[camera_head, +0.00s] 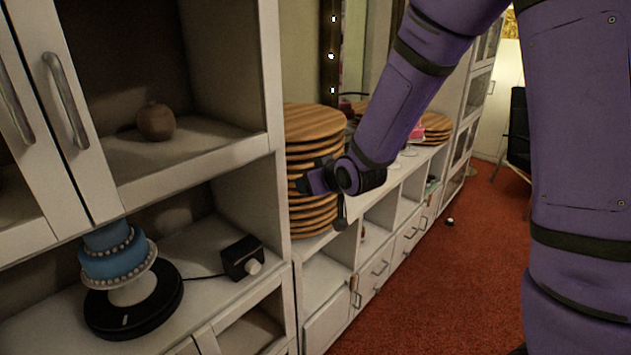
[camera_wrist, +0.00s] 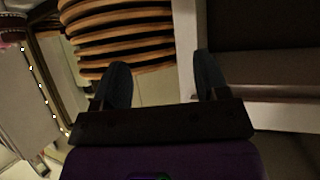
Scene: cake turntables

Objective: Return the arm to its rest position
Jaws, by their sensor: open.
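My purple arm crosses the right half of the head view, and its dark gripper (camera_head: 328,192) is in front of a stack of round wooden boards (camera_head: 312,160). In the wrist view my gripper (camera_wrist: 163,75) has its two dark fingers spread apart, with nothing between them. The wooden boards (camera_wrist: 120,30) appear beyond the left finger there. I cannot tell how far the fingers are from the stack. A blue tiered cake (camera_head: 112,255) stands on a black turntable (camera_head: 135,305) at the lower left.
A black box with a knob (camera_head: 243,260) sits beside the turntable, joined by a cable. A round brown pot (camera_head: 156,122) stands on the upper shelf. White cabinets (camera_head: 385,262) line the left. Red carpet (camera_head: 450,290) is mostly clear, with a small object (camera_head: 450,222) on it.

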